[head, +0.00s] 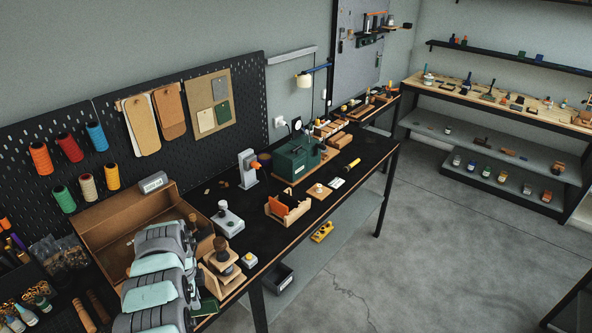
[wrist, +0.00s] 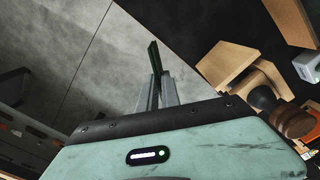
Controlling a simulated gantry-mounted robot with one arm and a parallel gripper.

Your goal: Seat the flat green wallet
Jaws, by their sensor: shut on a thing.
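The flat green wallet (wrist: 153,57) shows nearly edge-on in the wrist view, as a thin dark green slab upright between my fingertips. My gripper (wrist: 158,82) is shut on it, with grey floor behind. In the head view, a dark green patch (head: 208,306) beside my arm at the bottom appears to be the wallet; my fingers are hidden there. The wooden press stand (head: 222,268) with its dark round knob (head: 221,243) is just behind that patch. It also shows to the right of my gripper in the wrist view (wrist: 226,62), apart from the wallet.
A grey-white device (head: 229,222) and a small box with a button (head: 249,260) stand near the press stand. A wooden holder with an orange piece (head: 281,209) stands farther along the black bench. An open cardboard box (head: 105,232) is behind my arm. Open floor lies right of the bench.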

